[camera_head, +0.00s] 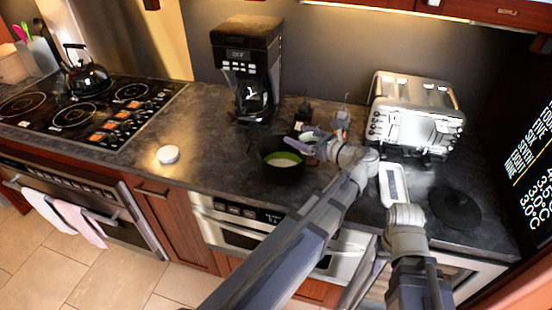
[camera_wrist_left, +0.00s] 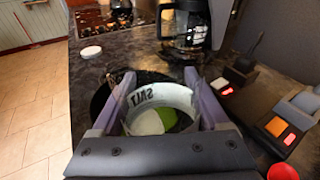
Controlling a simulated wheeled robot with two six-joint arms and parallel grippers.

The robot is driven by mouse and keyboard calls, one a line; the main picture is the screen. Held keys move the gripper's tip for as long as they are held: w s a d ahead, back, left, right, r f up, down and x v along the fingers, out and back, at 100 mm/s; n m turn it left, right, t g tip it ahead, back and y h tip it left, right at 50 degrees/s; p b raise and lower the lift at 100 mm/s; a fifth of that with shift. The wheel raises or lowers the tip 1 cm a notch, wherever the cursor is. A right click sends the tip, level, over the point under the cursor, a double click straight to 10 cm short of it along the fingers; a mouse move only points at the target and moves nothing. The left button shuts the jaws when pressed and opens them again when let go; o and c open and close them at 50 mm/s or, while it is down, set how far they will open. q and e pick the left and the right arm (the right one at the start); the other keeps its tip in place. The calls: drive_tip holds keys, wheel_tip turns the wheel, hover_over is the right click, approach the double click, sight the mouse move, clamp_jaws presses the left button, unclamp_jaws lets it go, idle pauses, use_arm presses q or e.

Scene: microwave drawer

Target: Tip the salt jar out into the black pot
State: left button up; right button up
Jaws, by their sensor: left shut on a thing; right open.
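The black pot (camera_head: 268,165) stands on the dark counter in front of the coffee maker. Green and whitish contents show inside it. My left gripper (camera_head: 305,144) is shut on the salt jar (camera_head: 309,136) at the pot's right rim. In the left wrist view, the jar (camera_wrist_left: 150,97) sits between both fingers, with its SALT lettering upside down. It appears tipped over the pot (camera_wrist_left: 98,100); green and white show within its ring. I cannot tell whether salt is falling.
A white round lid (camera_head: 168,154) lies on the counter to the left. The coffee maker (camera_head: 247,65) stands behind the pot, the toaster (camera_head: 415,110) to the right.

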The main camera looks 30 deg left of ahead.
sight(301, 125)
use_arm(q)
drive_tip(key=shift+f+y+b, duration=0.25)
drive_tip(key=shift+y+b, duration=0.1)
drive_tip(key=shift+y, duration=0.05)
drive_tip(key=shift+r, duration=0.3)
drive_tip(key=shift+r+p, duration=2.1)
drive_tip(key=shift+p, duration=0.3)
use_arm(e)
wheel_tip(301, 125, up, 3)
drive_tip(key=shift+f, duration=0.2)
use_arm(q)
drive_tip(key=shift+f, duration=0.1)
